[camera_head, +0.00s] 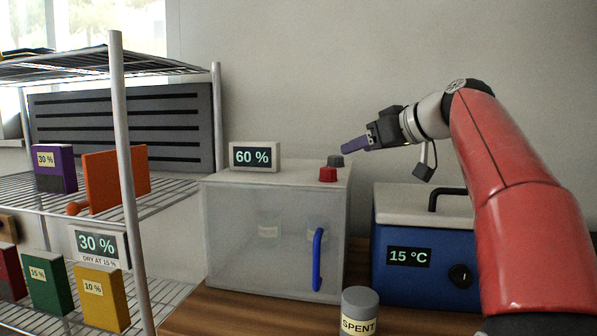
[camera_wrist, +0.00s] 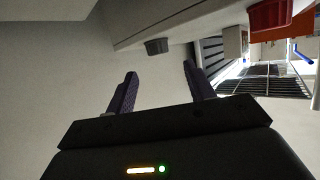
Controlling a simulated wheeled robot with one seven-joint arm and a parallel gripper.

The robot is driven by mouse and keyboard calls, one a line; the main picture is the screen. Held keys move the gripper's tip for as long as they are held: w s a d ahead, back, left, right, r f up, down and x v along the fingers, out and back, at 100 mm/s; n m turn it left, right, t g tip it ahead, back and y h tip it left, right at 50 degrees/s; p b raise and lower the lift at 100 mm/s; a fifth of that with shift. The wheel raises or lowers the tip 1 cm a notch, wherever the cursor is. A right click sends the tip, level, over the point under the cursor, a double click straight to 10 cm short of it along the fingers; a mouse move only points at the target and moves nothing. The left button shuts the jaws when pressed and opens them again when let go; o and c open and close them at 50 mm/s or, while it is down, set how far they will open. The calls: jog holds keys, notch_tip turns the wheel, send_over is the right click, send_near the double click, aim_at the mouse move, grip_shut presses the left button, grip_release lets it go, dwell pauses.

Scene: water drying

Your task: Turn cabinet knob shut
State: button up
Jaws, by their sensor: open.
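The cabinet (camera_head: 275,235) is a pale box with a see-through front and a blue upright handle (camera_head: 318,260). A grey knob (camera_head: 336,161) and a red knob (camera_head: 328,174) stand on its top at the right end. My gripper (camera_head: 354,145) is just right of and a little above the grey knob, pointing left. In the wrist view the purple fingers (camera_wrist: 160,72) are apart and empty. The grey knob (camera_wrist: 157,46) shows ahead, in line with the gap between them, and the red knob (camera_wrist: 270,14) is off to the upper right.
A "60 %" display (camera_head: 254,156) sits on the cabinet top. A blue cooler (camera_head: 421,245) reading 15 °C stands at the right. A jar marked SPENT (camera_head: 360,310) stands in front. A wire rack (camera_head: 118,180) with coloured boxes is at the left.

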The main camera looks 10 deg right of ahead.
aim_at(337, 156)
jog(key=x, duration=0.7)
jog(key=shift+w, duration=0.15)
